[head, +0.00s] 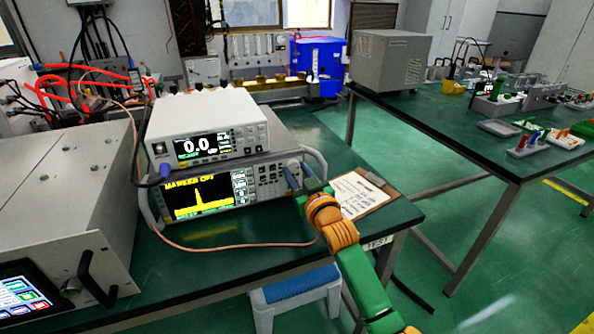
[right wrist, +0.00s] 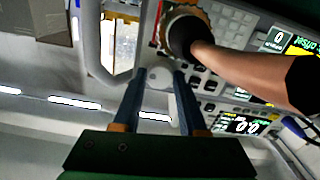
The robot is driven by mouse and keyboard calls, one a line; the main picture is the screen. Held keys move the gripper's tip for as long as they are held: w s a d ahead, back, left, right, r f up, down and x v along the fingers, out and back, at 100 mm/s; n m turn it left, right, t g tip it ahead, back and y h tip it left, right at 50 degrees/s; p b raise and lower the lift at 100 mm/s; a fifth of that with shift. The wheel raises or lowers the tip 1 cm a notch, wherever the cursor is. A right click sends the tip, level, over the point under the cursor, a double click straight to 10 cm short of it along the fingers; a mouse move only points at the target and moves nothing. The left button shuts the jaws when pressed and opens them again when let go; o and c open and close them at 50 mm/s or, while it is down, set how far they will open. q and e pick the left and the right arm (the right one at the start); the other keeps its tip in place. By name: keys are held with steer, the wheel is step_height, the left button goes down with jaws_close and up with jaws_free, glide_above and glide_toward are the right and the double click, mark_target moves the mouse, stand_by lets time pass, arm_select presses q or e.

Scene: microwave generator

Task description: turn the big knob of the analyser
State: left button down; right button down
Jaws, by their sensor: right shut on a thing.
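The analyser (head: 215,188) is the lower instrument on the bench, with a yellow trace on its screen. Its big knob (head: 293,163) is light grey, at the upper right of the front panel, partly hidden by my gripper. My right gripper (head: 297,177) reaches it from the front right, with its blue-grey fingers at the knob. In the right wrist view the round knob (right wrist: 160,76) sits between the fingertips of the gripper (right wrist: 158,82), one finger on each side. The gripper is shut on it. My left gripper is not in view.
A white meter (head: 207,130) reading 0.0 stands on the analyser. A copper-coloured cable (head: 225,249) loops in front of it, and its thick connector (right wrist: 185,30) is close to the knob. A clipboard (head: 357,193) lies at right. A large grey cabinet (head: 70,190) stands left.

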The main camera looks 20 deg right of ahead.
steer(key=m+p, duration=0.2)
steer(key=m, duration=0.1)
steer(key=shift+r, duration=0.15)
steer(key=m+p, duration=0.1)
steer(key=m, duration=0.3)
steer(key=m+p, duration=0.1)
steer(key=m, duration=0.2)
steer(key=shift+m+p, duration=0.65)
steer(key=shift+m, duration=1.65)
steer(key=c, duration=0.7)
jaws_free()
steer(key=shift+c, duration=0.2)
steer(key=shift+a, duration=0.1)
